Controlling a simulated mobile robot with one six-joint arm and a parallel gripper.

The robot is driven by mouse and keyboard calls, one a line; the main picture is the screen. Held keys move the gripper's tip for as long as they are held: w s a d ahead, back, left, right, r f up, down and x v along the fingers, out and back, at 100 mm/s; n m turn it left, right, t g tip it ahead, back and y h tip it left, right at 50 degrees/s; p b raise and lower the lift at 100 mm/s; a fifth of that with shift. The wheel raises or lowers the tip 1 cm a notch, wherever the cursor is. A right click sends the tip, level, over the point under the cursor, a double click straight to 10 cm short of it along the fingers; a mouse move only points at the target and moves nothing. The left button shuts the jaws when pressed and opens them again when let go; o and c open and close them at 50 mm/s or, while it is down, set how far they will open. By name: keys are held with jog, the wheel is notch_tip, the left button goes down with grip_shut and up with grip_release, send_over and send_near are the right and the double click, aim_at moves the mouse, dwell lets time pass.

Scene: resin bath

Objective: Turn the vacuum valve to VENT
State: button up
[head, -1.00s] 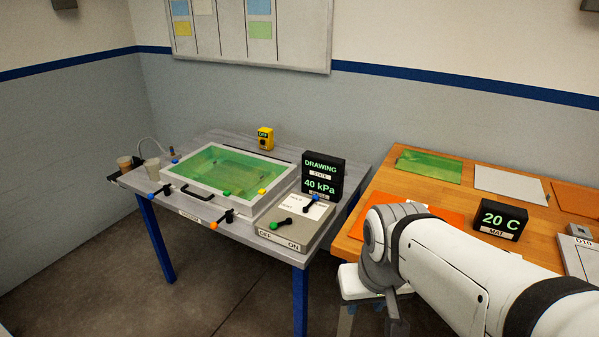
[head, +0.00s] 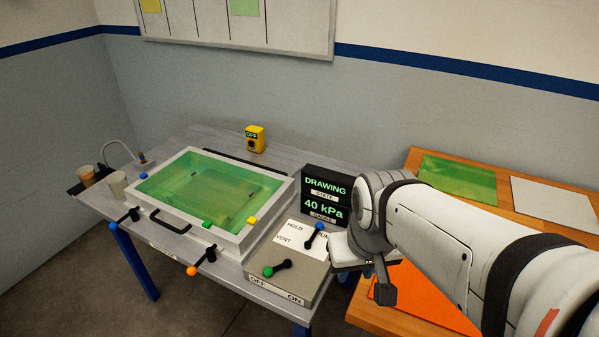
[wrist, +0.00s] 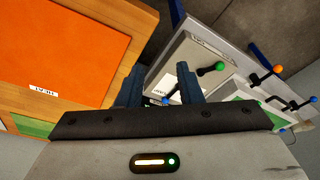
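The vacuum valve is a black lever with a blue knob (head: 320,228) on the grey control box (head: 304,274). Its white plate reads HOLD at upper left, VENT at lower left and a partly hidden word at right. The knob points up and right, away from VENT. In the wrist view the valve's blue knob (wrist: 167,101) shows between the fingers, partly hidden by my gripper. My gripper (wrist: 159,84) has its two fingers apart with nothing held. In the head view its fingertips are hidden; its pale body is just right of the box, apart from the valve as far as I can tell.
A green-knobbed lever (head: 268,271) stands at the box's OFF/ON front. Behind the box, a black display (head: 326,193) reads DRAWING, 40 kPa. The framed green bath (head: 240,240) lies left, with clamps along its front. An orange mat (head: 420,300) lies right.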

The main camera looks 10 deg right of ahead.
jog(key=shift+s+a, duration=0.1)
jog(key=shift+a, duration=0.05)
jog(key=m+g+y, duration=0.1)
jog(key=m+y, duration=0.1)
jog(key=m, duration=0.5)
send_over(316, 231)
jog(key=s+d, duration=0.1)
jog(key=d, duration=0.1)
jog(key=s+d+f+x, duration=0.1)
jog(key=d+x, duration=0.1)
jog(key=x, duration=1.3)
jog(key=s+x, duration=0.1)
jog(key=x, duration=0.1)
jog(key=shift+w+a+f, duration=0.1)
jog(key=shift+a+f, duration=0.25)
grip_shut()
